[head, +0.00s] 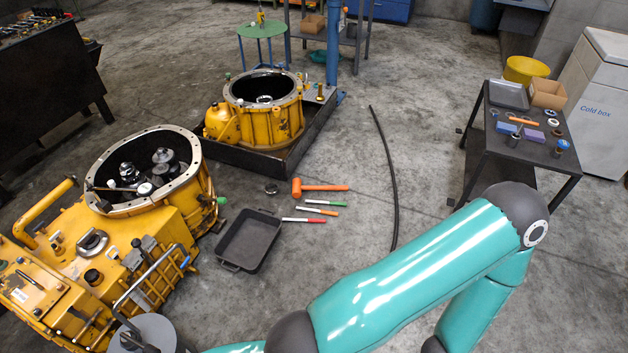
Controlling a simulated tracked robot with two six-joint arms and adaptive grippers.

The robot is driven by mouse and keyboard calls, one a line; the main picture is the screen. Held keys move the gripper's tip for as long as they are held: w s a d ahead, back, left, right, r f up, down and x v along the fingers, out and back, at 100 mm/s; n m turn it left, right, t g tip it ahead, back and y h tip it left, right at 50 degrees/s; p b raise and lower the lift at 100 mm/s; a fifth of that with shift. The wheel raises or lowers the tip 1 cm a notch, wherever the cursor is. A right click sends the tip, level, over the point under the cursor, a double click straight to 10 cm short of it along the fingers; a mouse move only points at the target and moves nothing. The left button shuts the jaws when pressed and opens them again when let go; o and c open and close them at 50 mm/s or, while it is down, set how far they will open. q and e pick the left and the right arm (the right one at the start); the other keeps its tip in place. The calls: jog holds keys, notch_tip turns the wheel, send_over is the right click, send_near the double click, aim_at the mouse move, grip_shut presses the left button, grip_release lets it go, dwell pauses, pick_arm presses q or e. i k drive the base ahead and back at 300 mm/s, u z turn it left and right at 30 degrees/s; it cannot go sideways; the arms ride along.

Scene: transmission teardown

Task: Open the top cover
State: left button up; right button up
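A dark table (566,171) with small parts stands left of the cold box. Yellow housings (188,203) (286,119) stand at left and centre. A black tray (247,240), an orange hammer (318,188) and a black hose (387,170) lie on the floor.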

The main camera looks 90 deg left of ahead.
aim_at(27, 285)
jog(key=z, duration=0.35)
jog(key=i, duration=0.4)
jog(key=u, duration=1.55)
jog(key=i, duration=0.15)
jog(key=u, duration=2.1)
jog(key=i, duration=0.25)
jog(key=u, duration=1.75)
jog(key=k, duration=0.6)
jog(key=u, duration=0.4)
jog(key=i, duration=1.65)
jog(key=z, duration=0.5)
